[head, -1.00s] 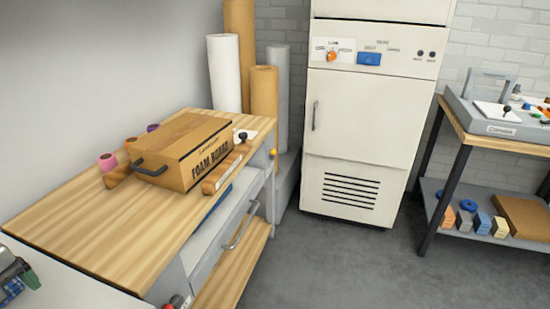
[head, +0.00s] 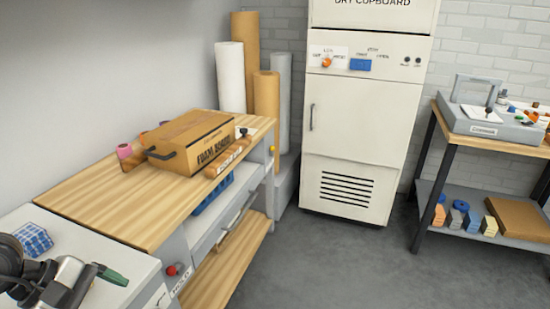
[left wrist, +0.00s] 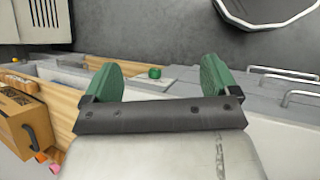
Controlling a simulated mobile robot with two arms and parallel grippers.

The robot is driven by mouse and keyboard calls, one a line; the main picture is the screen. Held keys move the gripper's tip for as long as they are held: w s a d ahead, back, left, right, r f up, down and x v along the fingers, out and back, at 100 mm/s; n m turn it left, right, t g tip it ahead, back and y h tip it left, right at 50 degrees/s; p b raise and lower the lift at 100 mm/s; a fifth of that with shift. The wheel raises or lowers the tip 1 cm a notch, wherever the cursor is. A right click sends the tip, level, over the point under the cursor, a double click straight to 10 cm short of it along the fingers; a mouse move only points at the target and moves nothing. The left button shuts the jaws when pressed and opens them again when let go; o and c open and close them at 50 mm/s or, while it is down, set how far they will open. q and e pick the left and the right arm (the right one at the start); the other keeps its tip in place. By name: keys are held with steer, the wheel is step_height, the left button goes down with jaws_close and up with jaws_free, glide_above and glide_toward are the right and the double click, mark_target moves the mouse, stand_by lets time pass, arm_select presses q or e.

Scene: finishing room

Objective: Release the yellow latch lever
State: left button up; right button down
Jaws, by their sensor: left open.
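A small yellow knob (head: 272,149) shows on the grey post at the far right end of the wooden bench. It may be the tip of the yellow latch lever; it is too small to tell its shape. My left gripper (head: 112,276) is at the lower left, over the white cabinet top and well short of the knob. In the left wrist view the two green fingers of my left gripper (left wrist: 158,80) stand wide apart, with nothing held. A round green knob (left wrist: 155,72) shows beyond and between them. My right gripper is out of view.
A foam board box (head: 190,138) lies on the wooden bench (head: 110,205). A red knob (head: 171,270) sits on the bench's near end. A blue checked item (head: 34,239) lies on the white cabinet. The dry cupboard (head: 362,130) stands behind; floor (head: 350,260) before it is clear.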

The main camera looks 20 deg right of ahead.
arm_select(q)
steer(key=s+d+r+n+t+h, duration=0.3)
steer(key=d+r+n+t+h, duration=0.2)
steer(key=d+r+n+h, duration=0.65)
steer(key=w+a+f+n+t+y, duration=0.2)
steer(key=a+f+n+t+y, duration=0.5)
steer(key=n, duration=1.1)
steer(key=w+a+f+n+t+y, duration=0.3)
steer(key=a+f+n+t+y, duration=0.5)
steer(key=n, duration=1)
steer(key=s+a+f+n+g+y, duration=0.2)
steer(key=s+f+n+g+y, duration=0.2)
steer(key=s+f+n+g, duration=1.15)
steer(key=s+f+m+g, duration=0.1)
steer(key=s+f+m, duration=0.15)
steer(key=f, duration=1.05)
steer(key=s+f+m+g, duration=0.15)
steer(key=s+f, duration=0.25)
steer(key=f, duration=1)
steer(key=s+a+f, duration=0.3)
steer(key=s+f, duration=1.2)
steer(key=f, duration=0.1)
steer(key=shift+s, duration=0.4)
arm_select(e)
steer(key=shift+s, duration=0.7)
